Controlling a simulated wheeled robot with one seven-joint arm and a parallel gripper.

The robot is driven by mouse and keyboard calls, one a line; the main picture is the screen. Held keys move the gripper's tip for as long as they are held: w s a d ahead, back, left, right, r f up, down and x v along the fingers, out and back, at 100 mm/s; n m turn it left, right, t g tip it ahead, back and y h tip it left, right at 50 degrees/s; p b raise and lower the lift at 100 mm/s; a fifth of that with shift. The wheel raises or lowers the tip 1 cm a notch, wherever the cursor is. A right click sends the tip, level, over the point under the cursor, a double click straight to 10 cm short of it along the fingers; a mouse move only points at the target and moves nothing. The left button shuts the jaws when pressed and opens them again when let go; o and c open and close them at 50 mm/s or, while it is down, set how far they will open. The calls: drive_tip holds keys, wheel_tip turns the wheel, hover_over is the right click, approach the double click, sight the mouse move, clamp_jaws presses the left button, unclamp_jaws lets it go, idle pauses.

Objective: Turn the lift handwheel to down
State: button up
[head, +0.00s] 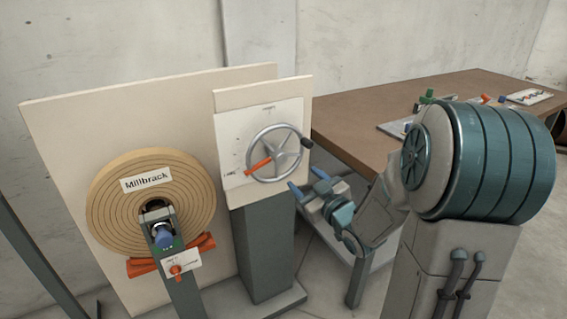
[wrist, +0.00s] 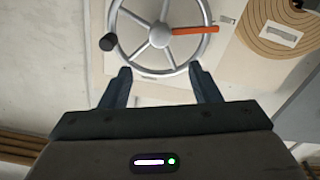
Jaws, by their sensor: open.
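The lift handwheel (head: 274,153) is a grey spoked wheel on a white panel atop a green-grey pedestal. It has a black knob (head: 306,142) at its right rim in the head view and an orange pointer (head: 258,166) directed to the lower left. In the wrist view the handwheel (wrist: 160,41) lies ahead, with the knob (wrist: 107,43) at left and the orange pointer (wrist: 195,30) to the right. My gripper (head: 308,182) is open and empty, just right of and below the wheel. In the wrist view its fingers (wrist: 158,85) are apart near the rim; I cannot tell whether they touch it.
A wound spiral roll (head: 112,208) marked Millbrack stands left of the wheel, with a small orange knob (head: 176,270) on a panel below it. A brown table (head: 365,112) stands behind at right with small items on it. Open floor shows near the pedestal.

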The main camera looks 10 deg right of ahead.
sight(282, 158)
drive_tip(key=x, duration=1.2)
drive_tip(key=shift+f+b, duration=0.1)
drive_tip(key=shift+b, duration=0.25)
clamp_jaws()
